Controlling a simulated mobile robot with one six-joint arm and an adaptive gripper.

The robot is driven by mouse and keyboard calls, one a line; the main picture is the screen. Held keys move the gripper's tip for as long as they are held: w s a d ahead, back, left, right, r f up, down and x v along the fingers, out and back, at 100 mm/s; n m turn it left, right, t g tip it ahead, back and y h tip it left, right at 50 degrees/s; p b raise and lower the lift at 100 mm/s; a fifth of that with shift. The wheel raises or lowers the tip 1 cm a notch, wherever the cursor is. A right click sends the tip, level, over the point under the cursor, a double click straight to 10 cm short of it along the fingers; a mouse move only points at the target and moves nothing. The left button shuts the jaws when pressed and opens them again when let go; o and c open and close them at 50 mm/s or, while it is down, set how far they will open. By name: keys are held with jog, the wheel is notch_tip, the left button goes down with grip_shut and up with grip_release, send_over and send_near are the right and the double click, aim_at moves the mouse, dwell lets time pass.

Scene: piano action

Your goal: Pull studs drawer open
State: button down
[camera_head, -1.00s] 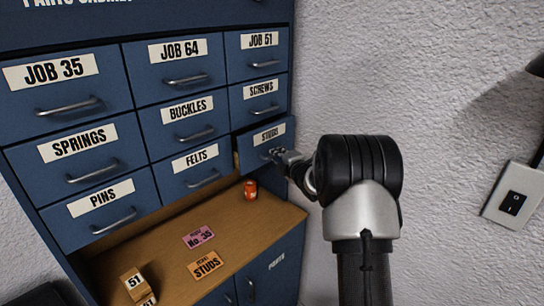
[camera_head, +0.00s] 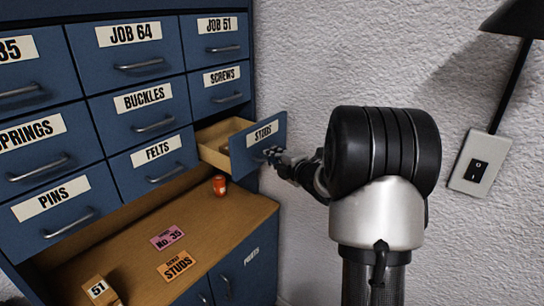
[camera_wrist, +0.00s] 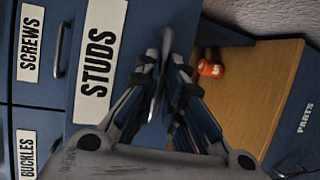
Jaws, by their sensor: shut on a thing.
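The studs drawer (camera_head: 262,146) is a blue drawer with a white STUDS label at the lower right of the cabinet. It stands partly out, and its light wooden inside (camera_head: 222,134) shows from above. My gripper (camera_head: 270,155) is at the drawer's front. In the wrist view the gripper (camera_wrist: 160,88) is shut on the drawer's metal handle (camera_wrist: 158,95), with one finger on each side of it. Part of the handle is hidden by the fingers. The STUDS label (camera_wrist: 100,48) is close beside the gripper.
Other closed drawers surround it, among them SCREWS (camera_head: 220,88) and FELTS (camera_head: 155,160). Below is a wooden shelf (camera_head: 215,225) with an orange container (camera_head: 219,185), a pink card (camera_head: 167,237) and an orange STUDS card (camera_head: 175,265). A white wall with a switch (camera_head: 478,170) is at right.

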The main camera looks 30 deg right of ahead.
jog(key=c, duration=1.7)
grip_release()
jog(key=s+r, duration=0.2)
jog(key=s, duration=0.9)
jog(key=shift+s+a+r, duration=0.15)
jog(key=shift+s+a, duration=0.15)
jog(key=shift+s, duration=0.1)
